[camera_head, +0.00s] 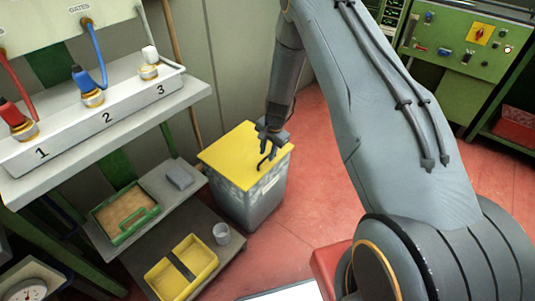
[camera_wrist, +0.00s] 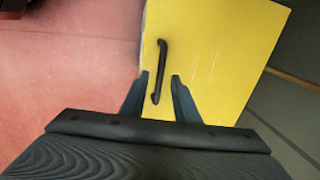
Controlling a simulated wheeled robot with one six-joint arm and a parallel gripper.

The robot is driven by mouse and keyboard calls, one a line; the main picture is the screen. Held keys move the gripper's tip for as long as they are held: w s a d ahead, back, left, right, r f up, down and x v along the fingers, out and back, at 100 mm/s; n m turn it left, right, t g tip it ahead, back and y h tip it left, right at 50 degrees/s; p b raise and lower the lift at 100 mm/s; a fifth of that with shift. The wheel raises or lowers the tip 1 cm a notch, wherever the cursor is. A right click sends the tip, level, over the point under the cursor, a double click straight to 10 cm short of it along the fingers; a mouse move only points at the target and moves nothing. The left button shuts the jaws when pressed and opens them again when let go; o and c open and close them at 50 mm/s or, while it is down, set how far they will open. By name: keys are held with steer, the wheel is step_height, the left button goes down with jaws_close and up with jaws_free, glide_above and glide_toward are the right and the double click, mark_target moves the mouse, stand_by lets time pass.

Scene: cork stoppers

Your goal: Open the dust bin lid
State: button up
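The dust bin (camera_head: 240,200) is a grey box standing on the red floor in the head view. Its flat yellow lid (camera_head: 228,150) lies shut on top, and the lid also fills much of the wrist view (camera_wrist: 225,50). A black bar handle (camera_wrist: 162,55) runs across the lid; it shows in the head view too (camera_head: 267,160). My gripper (camera_wrist: 160,78) is open over the lid, with the handle's near end lying between its two fingers in the wrist picture. I cannot tell whether the fingers are down at the handle's height. The gripper also shows in the head view (camera_head: 268,143).
A shelf unit stands left of the bin, with a numbered white rack (camera_head: 95,120), a green tray (camera_head: 124,212), a yellow divided tray (camera_head: 183,268) and a cup (camera_head: 221,233). A wall is behind the bin. Red floor (camera_head: 305,190) is clear to its right. A green control cabinet (camera_head: 455,75) stands back right.

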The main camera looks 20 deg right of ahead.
steer(key=shift+w+f, duration=0.1)
steer(key=shift+f, duration=0.35)
jaws_close()
steer(key=shift+r, duration=0.1)
